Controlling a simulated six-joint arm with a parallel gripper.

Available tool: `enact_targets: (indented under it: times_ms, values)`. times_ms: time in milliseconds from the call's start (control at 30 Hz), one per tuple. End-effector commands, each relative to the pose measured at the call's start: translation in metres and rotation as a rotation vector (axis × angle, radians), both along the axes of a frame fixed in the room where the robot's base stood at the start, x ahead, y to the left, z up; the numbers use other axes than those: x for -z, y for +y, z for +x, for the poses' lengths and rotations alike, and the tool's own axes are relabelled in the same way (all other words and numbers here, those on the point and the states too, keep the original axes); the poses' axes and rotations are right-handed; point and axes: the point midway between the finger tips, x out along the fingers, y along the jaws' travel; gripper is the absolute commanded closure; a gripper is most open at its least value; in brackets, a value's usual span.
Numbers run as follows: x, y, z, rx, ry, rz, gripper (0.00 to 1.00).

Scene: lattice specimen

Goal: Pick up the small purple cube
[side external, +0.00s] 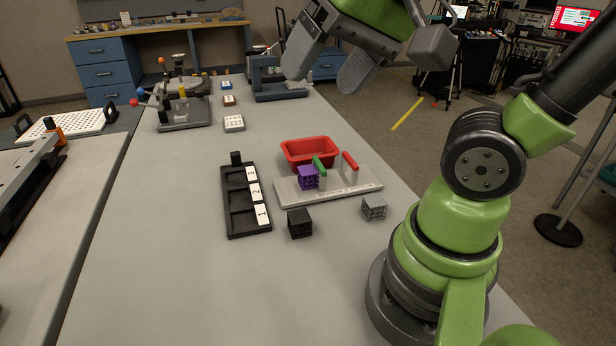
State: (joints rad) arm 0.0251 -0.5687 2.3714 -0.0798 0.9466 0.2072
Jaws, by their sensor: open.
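The small purple lattice cube (308,178) sits on the left part of a pale grey plate (350,192), beside a green upright piece (319,165). My gripper (325,75) is open and empty at the top of the side external view. It is raised well above the table, and its two grey fingers point down and to the left. Nothing is between the fingers. The cube's top and two sides show; its underside is hidden.
A red bin (310,150) stands behind the plate, with a red-topped upright (350,162) on the plate. A black cube (299,223) and a grey lattice cube (374,208) lie in front. A black numbered tray (243,205) is left. The front-left table is clear.

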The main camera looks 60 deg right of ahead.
Motion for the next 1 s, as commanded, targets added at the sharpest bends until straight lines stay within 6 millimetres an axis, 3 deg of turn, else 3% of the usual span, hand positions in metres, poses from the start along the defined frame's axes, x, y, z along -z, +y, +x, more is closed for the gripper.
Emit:
enact_targets:
  times_ms: [267, 533, 800, 1000]
  values:
    - [0.021, -0.042, 0.079, 0.558, 0.285, 0.084, 0.28]
    - [0.086, -0.095, 0.142, 1.159, 0.448, 0.070, 0.28]
    - [0.168, -0.142, 0.168, 1.675, 0.462, -0.013, 0.28]
    - [0.196, -0.156, 0.169, 1.830, 0.436, -0.047, 0.28]
